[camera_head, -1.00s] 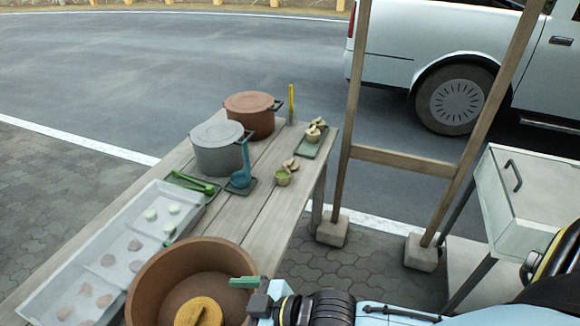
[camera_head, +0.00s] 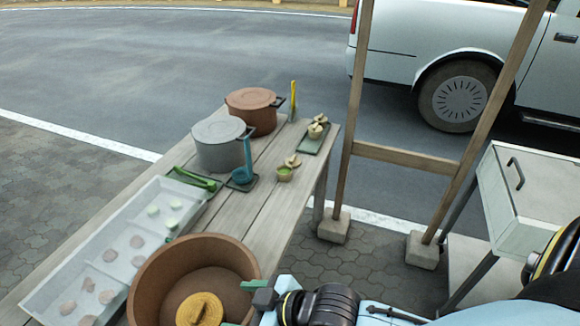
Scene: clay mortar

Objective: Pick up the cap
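A round yellow-tan lid-like piece, likely the cap (camera_head: 200,310), lies inside the large brown clay mortar (camera_head: 150,275) at the bottom of the head view. It has a raised grip on top, and its lower edge is cut off by the frame. My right gripper (camera_head: 243,304) is at the mortar's right rim, to the right of the cap and apart from it. Its green fingertips show spread apart, with nothing between them. The lower fingertip is partly cut off by the frame. My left gripper is not in view.
A white tray (camera_head: 62,262) with several pale pieces lies left of the mortar. A grey pot (camera_head: 218,155), a brown pot (camera_head: 250,122), a blue ladle (camera_head: 245,165) and green tongs (camera_head: 195,179) stand or lie behind. Bare wooden table (camera_head: 262,215) lies right of the tongs.

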